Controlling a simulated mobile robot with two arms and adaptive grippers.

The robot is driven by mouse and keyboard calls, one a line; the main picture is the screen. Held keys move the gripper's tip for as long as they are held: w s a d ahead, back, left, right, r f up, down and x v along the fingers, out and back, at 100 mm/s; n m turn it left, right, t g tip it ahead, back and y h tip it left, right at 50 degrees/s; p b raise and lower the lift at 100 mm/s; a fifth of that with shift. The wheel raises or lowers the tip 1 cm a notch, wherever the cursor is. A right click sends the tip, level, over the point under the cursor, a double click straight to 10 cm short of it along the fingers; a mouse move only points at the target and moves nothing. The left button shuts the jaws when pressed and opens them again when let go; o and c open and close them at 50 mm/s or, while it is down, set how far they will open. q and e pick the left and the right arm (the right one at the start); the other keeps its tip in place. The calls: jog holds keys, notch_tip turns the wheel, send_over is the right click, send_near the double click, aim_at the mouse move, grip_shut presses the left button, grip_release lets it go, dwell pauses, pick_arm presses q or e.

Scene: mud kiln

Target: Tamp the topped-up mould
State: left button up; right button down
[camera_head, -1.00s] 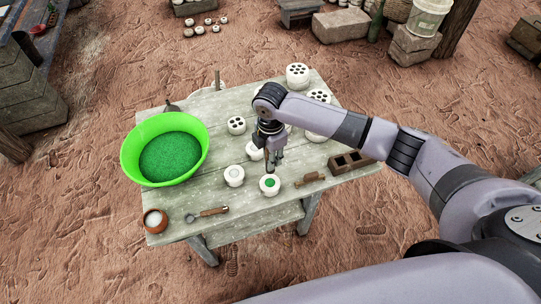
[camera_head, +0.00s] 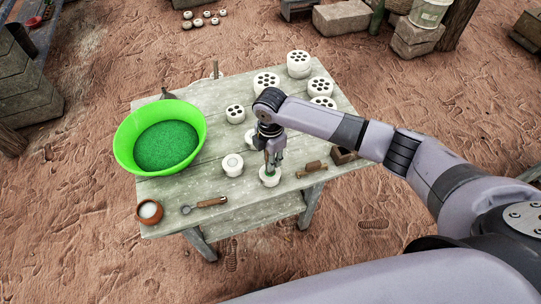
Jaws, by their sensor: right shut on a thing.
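The white round mould (camera_head: 269,181) stands at the front edge of the wooden table, with a little green fill showing at its top. My right gripper (camera_head: 272,164) points down right over it and is shut on a thin, mostly hidden tool, whose lower end is at the mould's top. The fingers hide most of the fill, so I cannot tell how deep the tool sits. My left gripper is out of view.
A green basin (camera_head: 165,140) of green material stands at the table's left. Another white mould (camera_head: 232,164) is just left of the gripper. A wooden-handled tool (camera_head: 207,203), a small brown bowl (camera_head: 150,212) and a wooden piece (camera_head: 311,169) lie along the front. Several holed white pieces (camera_head: 265,83) stand behind.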

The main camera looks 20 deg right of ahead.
jog(key=shift+r+p, duration=0.1)
jog(key=shift+p, duration=0.6)
dwell(1.1)
jog(key=shift+s+f, duration=0.15)
jog(key=shift+f, duration=0.55)
dwell(1.1)
jog(key=shift+r+p, duration=4)
jog(key=shift+r, duration=0.35)
